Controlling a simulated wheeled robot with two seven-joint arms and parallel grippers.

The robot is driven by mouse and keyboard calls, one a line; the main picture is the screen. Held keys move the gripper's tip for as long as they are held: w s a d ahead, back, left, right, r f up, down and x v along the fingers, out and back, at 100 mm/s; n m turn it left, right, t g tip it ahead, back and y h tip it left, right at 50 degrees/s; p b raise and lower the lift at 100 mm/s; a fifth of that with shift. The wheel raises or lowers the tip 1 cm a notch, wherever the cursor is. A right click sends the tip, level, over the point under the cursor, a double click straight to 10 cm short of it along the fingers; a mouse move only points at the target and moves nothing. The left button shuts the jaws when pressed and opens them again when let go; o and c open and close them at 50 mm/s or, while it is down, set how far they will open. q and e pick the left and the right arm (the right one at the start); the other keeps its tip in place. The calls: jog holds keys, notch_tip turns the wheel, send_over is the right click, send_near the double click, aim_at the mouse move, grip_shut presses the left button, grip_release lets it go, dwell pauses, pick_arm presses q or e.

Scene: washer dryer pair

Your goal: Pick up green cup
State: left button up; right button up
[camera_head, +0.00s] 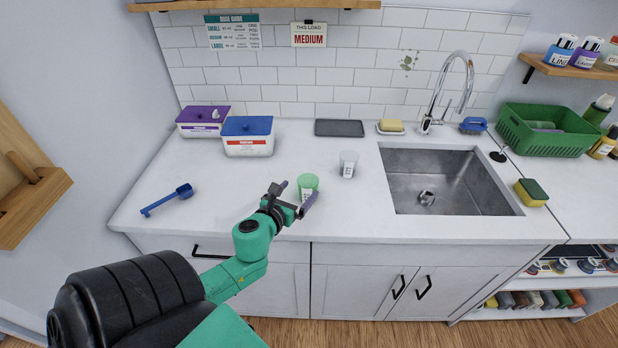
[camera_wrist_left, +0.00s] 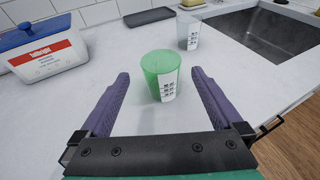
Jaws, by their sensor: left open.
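The green cup (camera_head: 308,183) stands upright on the white counter near its front edge. It is translucent green with a white label, and it shows large in the left wrist view (camera_wrist_left: 160,72). My left gripper (camera_head: 293,197) is open, with its purple fingers on either side of the cup's near side in the wrist view (camera_wrist_left: 158,95). A gap shows between the cup and each finger; I cannot tell how far the fingertips reach past it. My right gripper is not in view.
A clear cup (camera_head: 348,164) stands behind and right of the green cup, left of the sink (camera_head: 450,180). A blue-lidded tub (camera_head: 248,138), a purple-lidded tub (camera_head: 203,122) and a blue scoop (camera_head: 167,200) are on the left. A dark tray (camera_head: 339,128) lies by the wall.

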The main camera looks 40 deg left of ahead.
aim_at(312, 178)
pick_arm(q)
jog(key=x, duration=0.3)
jog(key=shift+w+a, duration=0.1)
jog(key=shift+w, duration=0.3)
jog(key=x, duration=0.4)
jog(key=p+x, duration=0.1)
jog(key=x, duration=0.1)
jog(key=shift+f, duration=0.3)
jog(key=shift+w+f, duration=0.15)
jog(key=shift+w, duration=0.05)
jog(key=shift+s, duration=0.1)
jog(key=c, duration=1.2)
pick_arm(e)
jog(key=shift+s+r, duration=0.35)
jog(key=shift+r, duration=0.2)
